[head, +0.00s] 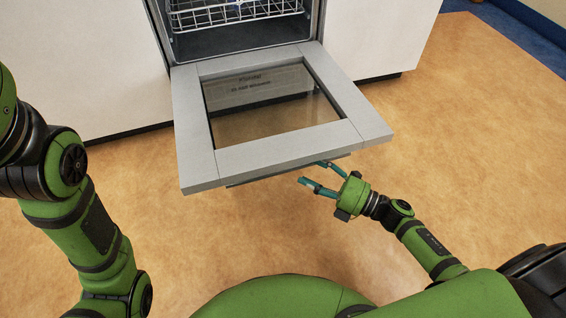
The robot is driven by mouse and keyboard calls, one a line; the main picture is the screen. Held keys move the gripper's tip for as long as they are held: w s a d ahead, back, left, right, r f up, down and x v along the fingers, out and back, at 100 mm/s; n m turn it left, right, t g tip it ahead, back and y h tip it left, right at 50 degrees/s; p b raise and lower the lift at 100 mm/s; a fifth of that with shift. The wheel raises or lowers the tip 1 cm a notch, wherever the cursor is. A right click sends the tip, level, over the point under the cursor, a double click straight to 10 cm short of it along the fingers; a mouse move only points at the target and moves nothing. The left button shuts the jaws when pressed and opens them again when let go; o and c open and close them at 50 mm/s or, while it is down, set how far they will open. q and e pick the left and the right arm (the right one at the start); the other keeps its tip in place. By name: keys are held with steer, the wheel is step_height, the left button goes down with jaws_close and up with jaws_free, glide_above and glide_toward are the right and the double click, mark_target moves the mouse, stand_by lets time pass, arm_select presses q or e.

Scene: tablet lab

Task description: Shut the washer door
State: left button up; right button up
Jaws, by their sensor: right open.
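The washer door (350,95) is folded down, roughly level, and reaches out from the front of the washer toward me. It has a grey frame around a glass panel. The washer (235,40) stands open behind it, with a white wire rack (225,13) inside. My right gripper (312,175) is open, with teal fingers, at the door's near edge, right of its middle. One finger lies close to the door's underside; I cannot tell whether it touches. My left arm comes in at the left, but its gripper is out of view.
White cabinet fronts (90,70) stand left of the washer, and another white panel (380,35) is on its right. The tan floor (470,130) is clear around the door. A blue strip runs along the wall at the upper right.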

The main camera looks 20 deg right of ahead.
mark_target(296, 169)
steer(key=b+x, duration=0.2)
steer(key=x, duration=0.4)
steer(key=shift+s, duration=0.1)
jaws_close()
